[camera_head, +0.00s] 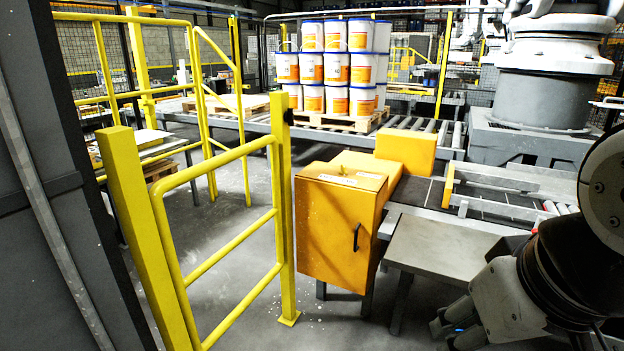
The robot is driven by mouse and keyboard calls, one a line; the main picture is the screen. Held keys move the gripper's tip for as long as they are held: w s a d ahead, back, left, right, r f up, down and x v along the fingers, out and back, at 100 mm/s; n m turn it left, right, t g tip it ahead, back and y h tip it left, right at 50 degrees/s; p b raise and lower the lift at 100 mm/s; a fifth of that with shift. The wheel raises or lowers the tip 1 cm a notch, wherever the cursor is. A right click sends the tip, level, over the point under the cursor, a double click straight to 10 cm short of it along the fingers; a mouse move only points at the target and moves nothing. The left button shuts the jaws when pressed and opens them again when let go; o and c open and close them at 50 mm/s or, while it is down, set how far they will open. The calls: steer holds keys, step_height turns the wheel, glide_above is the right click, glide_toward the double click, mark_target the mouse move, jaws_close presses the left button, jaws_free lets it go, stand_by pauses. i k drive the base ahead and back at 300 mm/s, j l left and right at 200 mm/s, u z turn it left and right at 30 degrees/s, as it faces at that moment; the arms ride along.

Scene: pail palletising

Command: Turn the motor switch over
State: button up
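I cannot make out a motor switch in this view. A yellow cabinet (335,232) stands in the middle, with its door shut. The door has a black handle (356,237) on its right side, and a pale label strip (337,181) lies along the cabinet's top. My gripper (455,328) is at the lower right, partly cut off by the bottom edge. It is apart from the cabinet, to the right of and below the handle in the picture. The dark fingers are seen at a slant, so their opening is unclear.
A yellow gate (232,237) stands left of the cabinet. A grey table (440,243) lies between the cabinet and my arm. A conveyor (490,198) runs behind it. Stacked pails (335,68) stand on a pallet (330,121) at the back. A large robot base (545,98) is upper right.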

mark_target(342, 172)
steer(key=i, duration=0.55)
steer(key=i+j, duration=0.2)
steer(key=i, duration=0.65)
steer(key=i+j+u, duration=0.15)
steer(key=i, duration=0.7)
steer(key=i+j, duration=0.2)
steer(key=i, duration=0.65)
